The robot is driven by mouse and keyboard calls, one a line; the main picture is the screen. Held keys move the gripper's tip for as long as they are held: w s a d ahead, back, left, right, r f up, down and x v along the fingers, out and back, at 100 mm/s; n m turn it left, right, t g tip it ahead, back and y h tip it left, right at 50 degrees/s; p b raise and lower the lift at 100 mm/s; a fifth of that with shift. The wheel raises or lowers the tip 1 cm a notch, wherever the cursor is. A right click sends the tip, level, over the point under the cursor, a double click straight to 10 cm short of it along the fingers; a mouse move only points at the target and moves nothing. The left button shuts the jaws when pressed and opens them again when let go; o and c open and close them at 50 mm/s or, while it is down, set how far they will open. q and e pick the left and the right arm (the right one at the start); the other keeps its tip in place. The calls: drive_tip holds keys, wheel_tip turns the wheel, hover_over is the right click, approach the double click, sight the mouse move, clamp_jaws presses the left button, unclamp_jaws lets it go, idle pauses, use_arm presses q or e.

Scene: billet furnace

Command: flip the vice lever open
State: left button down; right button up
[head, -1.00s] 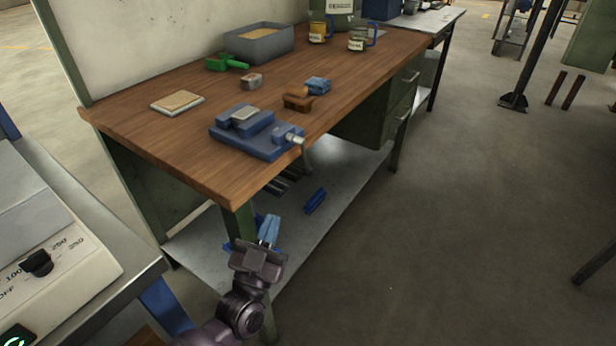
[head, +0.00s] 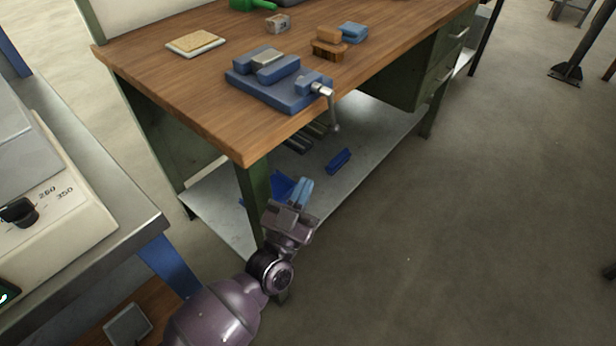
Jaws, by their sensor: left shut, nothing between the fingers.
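The blue vice (head: 281,85) sits on the wooden bench near its front edge, with a grey block (head: 267,58) between its jaws. Its metal lever (head: 333,113) hangs down from the screw end, past the bench edge. My left gripper (head: 304,188) is in front of the bench, below the level of its top and lower in the picture than the lever. Its blue fingers point up and are shut, with nothing between them. It is apart from the lever. My right gripper is out of view.
On the bench top (head: 190,85) are a tan pad (head: 196,43), a brush (head: 328,49), a blue block (head: 352,31) and a small block (head: 278,23). A blue piece (head: 338,161) lies on the lower shelf (head: 370,140). A dial panel (head: 60,215) stands at left.

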use_arm(q)
approach(333, 126)
wheel_tip(333, 126, up, 4)
drive_tip(key=w, duration=0.2)
drive_tip(key=w+d+f+b, duration=0.1)
drive_tip(key=w, duration=0.1)
drive_tip(key=shift+d+f+b, duration=0.1)
drive_tip(key=shift+d+b, duration=0.2)
drive_tip(key=shift+d, duration=0.05)
drive_tip(key=shift+w+d, duration=0.15)
drive_tip(key=shift+w, duration=0.45)
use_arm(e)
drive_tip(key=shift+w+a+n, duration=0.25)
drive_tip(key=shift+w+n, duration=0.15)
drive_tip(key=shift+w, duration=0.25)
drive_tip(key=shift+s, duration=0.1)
